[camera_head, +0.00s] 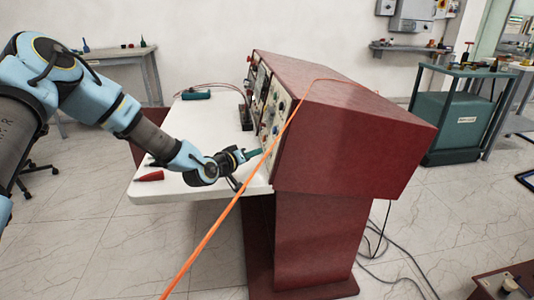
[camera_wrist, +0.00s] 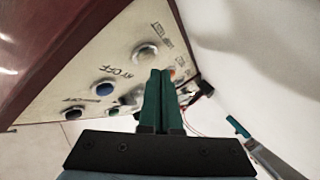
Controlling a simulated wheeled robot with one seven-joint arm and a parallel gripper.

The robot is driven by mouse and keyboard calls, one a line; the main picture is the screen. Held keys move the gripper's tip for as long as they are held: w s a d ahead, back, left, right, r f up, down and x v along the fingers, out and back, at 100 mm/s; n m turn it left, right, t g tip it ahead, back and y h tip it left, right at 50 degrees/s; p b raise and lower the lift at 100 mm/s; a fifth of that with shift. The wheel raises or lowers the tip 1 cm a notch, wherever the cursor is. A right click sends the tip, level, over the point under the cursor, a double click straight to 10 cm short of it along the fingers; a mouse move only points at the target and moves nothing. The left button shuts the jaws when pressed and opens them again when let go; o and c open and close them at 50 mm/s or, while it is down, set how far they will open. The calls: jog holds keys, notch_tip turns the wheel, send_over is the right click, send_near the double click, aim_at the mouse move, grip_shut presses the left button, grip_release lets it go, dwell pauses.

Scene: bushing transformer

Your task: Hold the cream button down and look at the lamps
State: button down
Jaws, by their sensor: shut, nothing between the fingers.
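My gripper (camera_head: 256,152) is shut and empty, its green fingers pointing at the control panel (camera_head: 272,112) of the dark red console. In the wrist view the closed fingertips (camera_wrist: 160,74) are in front of the panel face (camera_wrist: 88,68). A blue round one (camera_wrist: 103,89) sits further left, near handwritten lettering. An orange spot (camera_wrist: 172,73) is partly hidden by the fingers. I cannot tell whether the tips touch the panel, or which lamps are lit.
The white tabletop (camera_head: 205,185) holds a red-handled tool (camera_head: 150,176) and a green-handled tool (camera_head: 196,95). An orange cable (camera_head: 225,215) hangs across the front of the head view. A teal cabinet (camera_head: 462,128) stands to the right. The tiled floor is mostly clear.

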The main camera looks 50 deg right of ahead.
jog(key=shift+w+a+r, duration=0.3)
jog(key=shift+w+a, duration=0.45)
jog(key=shift+a, duration=0.15)
jog(key=shift+w+a+r, duration=0.25)
jog(key=shift+w+a, duration=0.5)
jog(key=shift+a, duration=0.1)
jog(key=shift+w+a, duration=0.1)
jog(key=shift+a, duration=0.05)
